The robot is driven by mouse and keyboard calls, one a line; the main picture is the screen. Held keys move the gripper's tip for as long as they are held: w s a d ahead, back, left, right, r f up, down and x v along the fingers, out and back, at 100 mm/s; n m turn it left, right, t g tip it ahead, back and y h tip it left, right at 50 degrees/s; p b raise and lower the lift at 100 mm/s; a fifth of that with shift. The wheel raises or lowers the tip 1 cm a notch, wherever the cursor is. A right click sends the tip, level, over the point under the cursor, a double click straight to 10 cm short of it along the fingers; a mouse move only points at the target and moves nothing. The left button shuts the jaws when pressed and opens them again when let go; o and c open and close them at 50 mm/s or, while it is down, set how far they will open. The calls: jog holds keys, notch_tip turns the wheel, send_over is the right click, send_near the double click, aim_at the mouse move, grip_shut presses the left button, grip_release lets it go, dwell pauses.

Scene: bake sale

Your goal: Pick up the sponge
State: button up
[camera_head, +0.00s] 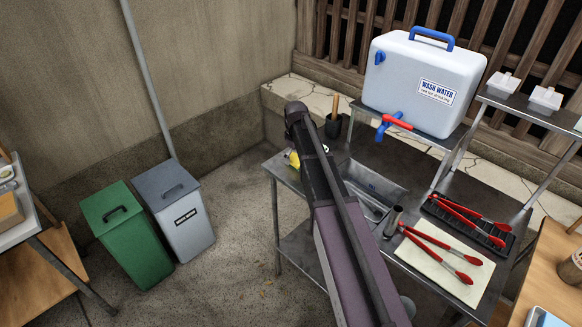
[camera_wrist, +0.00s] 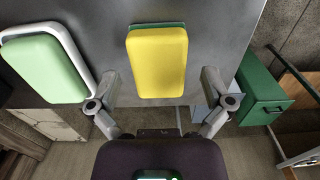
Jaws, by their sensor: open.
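The yellow sponge (camera_wrist: 157,62) with a thin green layer along its far edge lies on the grey metal table (camera_wrist: 100,22) in the wrist view. My gripper (camera_wrist: 160,84) is open, with one finger off each side of the sponge's near end, apart from it and with nothing held. In the head view a bit of yellow (camera_head: 294,159) shows at the table's left edge, mostly hidden by my arm. My gripper is hidden there.
A light green block (camera_wrist: 45,68) in a white holder lies left of the sponge. Green (camera_head: 125,235) and grey (camera_head: 185,225) bins stand left.

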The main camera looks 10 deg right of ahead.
jog(key=shift+f+b, duration=0.35)
jog(key=shift+f, duration=0.25)
jog(key=c, duration=0.8)
